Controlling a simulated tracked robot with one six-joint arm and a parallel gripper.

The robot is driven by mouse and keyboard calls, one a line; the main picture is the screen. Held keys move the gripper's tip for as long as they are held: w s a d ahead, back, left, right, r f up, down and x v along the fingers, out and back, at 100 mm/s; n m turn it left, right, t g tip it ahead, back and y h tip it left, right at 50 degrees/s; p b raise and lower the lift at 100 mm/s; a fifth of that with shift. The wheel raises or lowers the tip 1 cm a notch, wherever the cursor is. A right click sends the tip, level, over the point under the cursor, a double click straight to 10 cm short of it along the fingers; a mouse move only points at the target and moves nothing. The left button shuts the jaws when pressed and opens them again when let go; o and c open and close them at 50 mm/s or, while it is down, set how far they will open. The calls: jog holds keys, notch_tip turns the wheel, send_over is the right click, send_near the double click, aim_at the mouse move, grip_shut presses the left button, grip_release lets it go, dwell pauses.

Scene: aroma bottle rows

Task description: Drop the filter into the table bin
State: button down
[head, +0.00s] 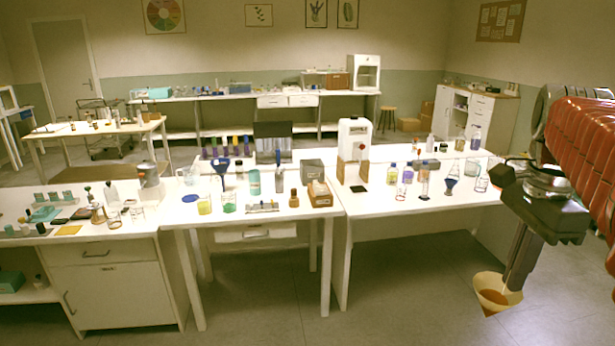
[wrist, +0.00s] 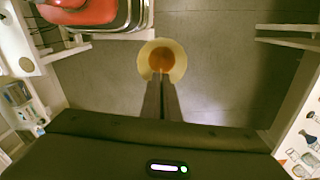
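The filter (head: 493,296) is a cream cone-shaped cup with orange-brown content inside. It hangs low at the right in the head view, over the floor and clear of the tables. My gripper (head: 509,284) is shut on its rim. In the wrist view the filter (wrist: 148,52) is at the tips of the two fingers (wrist: 161,82), which are close together. The table bin is hard to make out.
The middle table (head: 277,222) and right table (head: 385,208) are crowded with glassware, bottles and a white machine (head: 354,140). A wooden box (head: 320,194) and a grey box (head: 312,168) stand on the middle table. The floor (head: 410,295) in front is clear.

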dwell(0.4)
jog(key=w+a+f+n, duration=0.4)
jog(key=w+f+n, duration=0.2)
jog(key=f, duration=0.4)
jog(key=w+a+f+n, duration=0.5)
jog(key=w+f, duration=0.3)
jog(key=f, duration=0.2)
jog(key=w+a+f+n, duration=0.5)
jog(key=w+f+n, duration=0.2)
jog(key=f, duration=0.3)
jog(key=shift+n, duration=0.6)
jog(key=shift+f, duration=0.1)
